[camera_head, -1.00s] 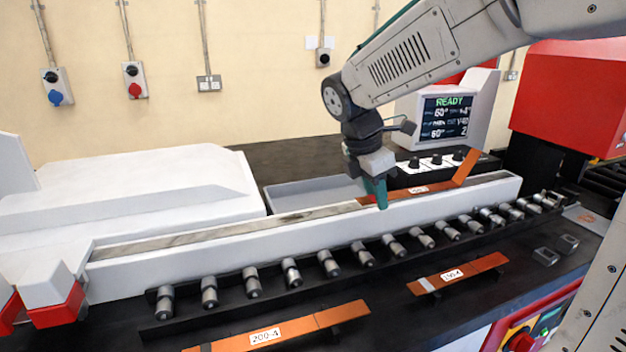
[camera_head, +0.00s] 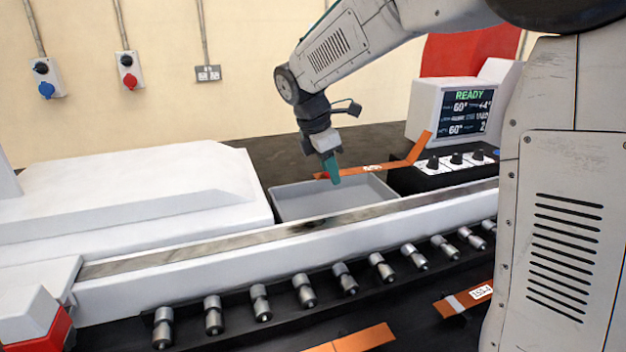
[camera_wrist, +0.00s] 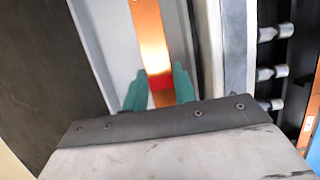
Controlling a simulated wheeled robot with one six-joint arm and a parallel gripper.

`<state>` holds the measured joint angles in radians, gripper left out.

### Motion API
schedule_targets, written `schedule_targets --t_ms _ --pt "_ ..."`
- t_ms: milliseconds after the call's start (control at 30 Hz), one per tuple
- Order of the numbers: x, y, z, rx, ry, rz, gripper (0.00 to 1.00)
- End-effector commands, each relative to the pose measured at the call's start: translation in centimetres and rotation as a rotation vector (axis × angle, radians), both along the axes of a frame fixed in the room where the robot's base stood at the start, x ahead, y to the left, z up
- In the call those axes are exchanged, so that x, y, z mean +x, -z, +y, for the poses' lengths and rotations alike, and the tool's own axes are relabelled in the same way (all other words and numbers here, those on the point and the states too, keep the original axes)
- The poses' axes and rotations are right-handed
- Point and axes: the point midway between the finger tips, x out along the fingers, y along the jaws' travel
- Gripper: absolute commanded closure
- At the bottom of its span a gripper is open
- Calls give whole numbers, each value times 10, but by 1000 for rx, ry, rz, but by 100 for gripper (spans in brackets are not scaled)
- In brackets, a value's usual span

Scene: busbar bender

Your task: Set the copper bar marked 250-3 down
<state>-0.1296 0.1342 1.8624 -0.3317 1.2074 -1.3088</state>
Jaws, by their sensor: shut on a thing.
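My gripper (camera_head: 332,172) has teal fingers and is shut on a bent copper bar (camera_head: 395,165) near its left end. The bar carries a white label too small to read, and its right end is bent upward. I hold it above a grey open tray (camera_head: 277,205) behind the long white rail; the bar appears clear of the tray. In the wrist view, the copper bar (camera_wrist: 148,35) runs away from between the teal fingers (camera_wrist: 158,92), with a red patch on it at the fingers. The tray floor shows beside it.
The white rail (camera_head: 250,255) and a row of rollers (camera_head: 303,290) lie in front of the tray. A control box with knobs (camera_head: 455,170) and a READY screen (camera_head: 468,112) stand close right. Other copper bars (camera_head: 360,340) lie in front. A white housing (camera_head: 120,200) is at left.

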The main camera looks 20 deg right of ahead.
Motion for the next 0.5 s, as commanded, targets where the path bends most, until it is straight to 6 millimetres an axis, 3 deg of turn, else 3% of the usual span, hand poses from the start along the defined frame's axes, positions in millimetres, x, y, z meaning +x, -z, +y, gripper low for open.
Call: schedule_targets --t_ms 200,367,500 --pt "37 4 22 0 -3 0 100" --pt "43 6 26 -1 -3 0 100" --pt "42 23 26 -1 -4 2 100"
